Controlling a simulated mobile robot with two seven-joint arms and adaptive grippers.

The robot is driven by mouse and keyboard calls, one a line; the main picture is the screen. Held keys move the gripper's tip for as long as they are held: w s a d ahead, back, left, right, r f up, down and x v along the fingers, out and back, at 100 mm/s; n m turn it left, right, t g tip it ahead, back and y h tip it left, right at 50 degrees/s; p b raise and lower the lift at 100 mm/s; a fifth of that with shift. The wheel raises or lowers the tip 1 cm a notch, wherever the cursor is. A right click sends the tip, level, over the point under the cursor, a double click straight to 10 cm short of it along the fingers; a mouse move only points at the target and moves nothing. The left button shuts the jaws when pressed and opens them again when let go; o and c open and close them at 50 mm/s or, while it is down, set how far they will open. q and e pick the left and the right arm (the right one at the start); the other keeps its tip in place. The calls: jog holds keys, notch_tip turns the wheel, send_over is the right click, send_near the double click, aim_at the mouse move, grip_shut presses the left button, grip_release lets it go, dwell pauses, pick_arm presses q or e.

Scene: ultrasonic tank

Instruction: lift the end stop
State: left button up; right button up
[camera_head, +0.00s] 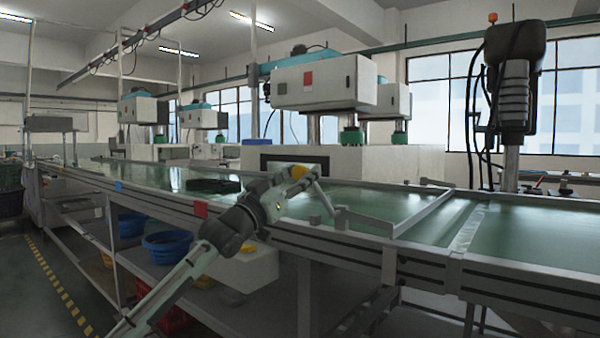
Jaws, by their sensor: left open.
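A grey metal bar (432,211) that looks like the end stop lies slantwise across the green worktop, right of the middle. It joins a low rail along the near edge. My left arm comes in from the lower left, and its gripper (305,178) is over the near part of the worktop, left of the bar and apart from it. The gripper is open, with nothing seen between its fingers. The fingertips are small and hard to make out. My right gripper is not in view.
The long green worktop (520,232) runs across the view, with a black flat object (213,186) on its left part. Blue basins (167,246) stand on the shelf below. A grey machine column (511,120) rises at the back right. The worktop right of the bar is largely clear.

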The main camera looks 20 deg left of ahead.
pick_arm(q)
jog(key=shift+w, duration=0.1)
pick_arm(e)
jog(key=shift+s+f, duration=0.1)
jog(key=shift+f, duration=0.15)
pick_arm(q)
grip_shut()
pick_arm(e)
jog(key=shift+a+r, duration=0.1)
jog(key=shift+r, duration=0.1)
